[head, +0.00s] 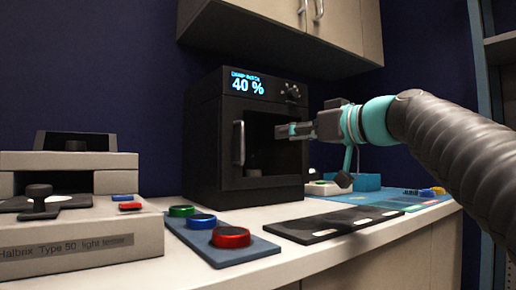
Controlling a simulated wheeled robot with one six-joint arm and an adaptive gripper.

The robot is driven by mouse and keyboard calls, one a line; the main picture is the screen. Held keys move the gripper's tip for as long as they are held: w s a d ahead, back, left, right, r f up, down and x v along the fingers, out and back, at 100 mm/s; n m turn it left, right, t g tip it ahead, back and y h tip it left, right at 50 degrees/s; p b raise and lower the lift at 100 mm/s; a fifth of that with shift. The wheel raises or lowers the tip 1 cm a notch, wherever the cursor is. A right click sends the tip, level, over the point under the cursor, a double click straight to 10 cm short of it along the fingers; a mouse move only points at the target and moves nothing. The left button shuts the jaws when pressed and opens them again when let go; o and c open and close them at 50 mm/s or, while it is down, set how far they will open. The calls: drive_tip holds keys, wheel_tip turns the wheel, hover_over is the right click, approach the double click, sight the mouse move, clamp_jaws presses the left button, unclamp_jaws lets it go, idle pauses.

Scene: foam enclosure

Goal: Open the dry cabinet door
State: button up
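The dry cabinet (205,140) is a black box on the counter in the head view, with a lit "40 %" display (248,85) and a knob at its top. Its front door (272,190) has a dark window and looks shut. A vertical metal handle (238,143) is on the door's left side. My gripper (284,131) reaches in from the right, its fingers pointing left in front of the window's right part, to the right of the handle and apart from it. The fingers are small and seen from the side, so their opening is unclear. They cover part of the window.
A light tester (75,240) stands at the left. A blue board (255,247) with green, blue and red buttons lies before the cabinet. A dark mat (325,224) and a teal holder (366,182) are to the right. Wall cupboards (345,30) hang above.

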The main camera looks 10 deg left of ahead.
drive_tip(key=a, duration=0.1)
drive_tip(key=p, duration=0.3)
hover_over(242, 158)
drive_tip(key=shift+w+a+r+n+y, duration=0.1)
drive_tip(key=shift+w+r+n+y, duration=0.2)
drive_tip(key=shift+r, duration=0.15)
drive_tip(key=shift+c, duration=0.3)
clamp_jaws()
